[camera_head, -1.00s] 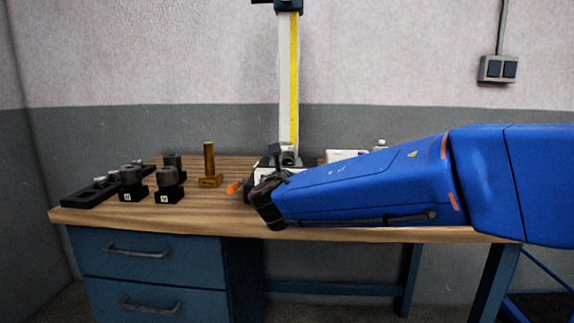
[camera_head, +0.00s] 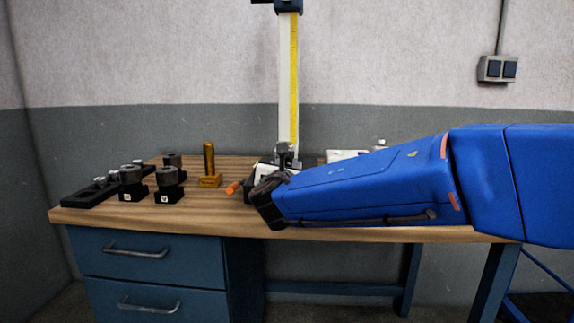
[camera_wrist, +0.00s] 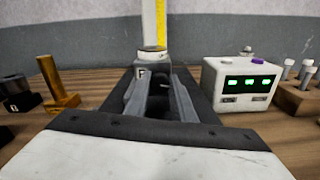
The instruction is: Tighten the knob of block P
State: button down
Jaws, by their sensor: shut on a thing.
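In the wrist view, a grey block (camera_wrist: 153,57) with a round top stands straight ahead, in front of the yellow-scaled column. The letter on its front face is small and reads like P or F. My gripper (camera_wrist: 157,84) reaches to this block, its two dark fingers shut on its knob. The knob is mostly hidden by the fingers. In the head view, my gripper (camera_head: 284,155) shows small and dark behind my blue arm, at the foot of the column, and the block cannot be made out clearly.
Dark lettered blocks (camera_head: 168,192) and a black rack (camera_head: 90,194) stand at the left of the bench. A white display box (camera_wrist: 240,80) and a wooden holder (camera_wrist: 297,98) stand right of my gripper.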

jog(key=shift+m, duration=1.8)
jog(key=c, duration=1.5)
grip_release()
jog(key=shift+s, duration=0.15)
jog(key=s, duration=1.7)
jog(key=shift+s+a, duration=0.1)
jog(key=shift+a, duration=0.15)
